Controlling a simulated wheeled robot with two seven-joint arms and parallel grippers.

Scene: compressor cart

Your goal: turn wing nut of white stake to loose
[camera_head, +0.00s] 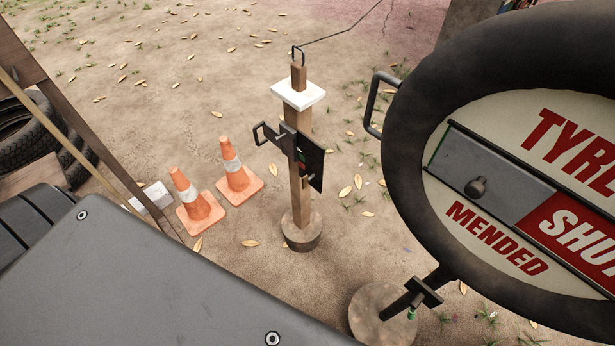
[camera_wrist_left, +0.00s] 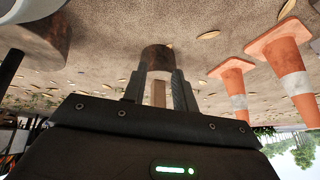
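The stake (camera_head: 299,200) is a wooden post standing upright in a round base (camera_head: 301,234), with a white square collar (camera_head: 299,94) near its top. I cannot clearly make out a wing nut. In the left wrist view, upside down, my left gripper (camera_wrist_left: 159,92) is open, its two dark fingers apart. A post (camera_wrist_left: 158,94) and its round base (camera_wrist_left: 161,58) show between them; I cannot tell whether they touch. My right gripper is not in view.
A round tyre sign (camera_head: 430,190) on a base (camera_head: 378,318) fills the right side. Two orange cones (camera_head: 197,205) (camera_head: 238,177) stand left of the stake. Tyres (camera_head: 50,130) are at the far left. Leaf-strewn ground behind is mostly clear.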

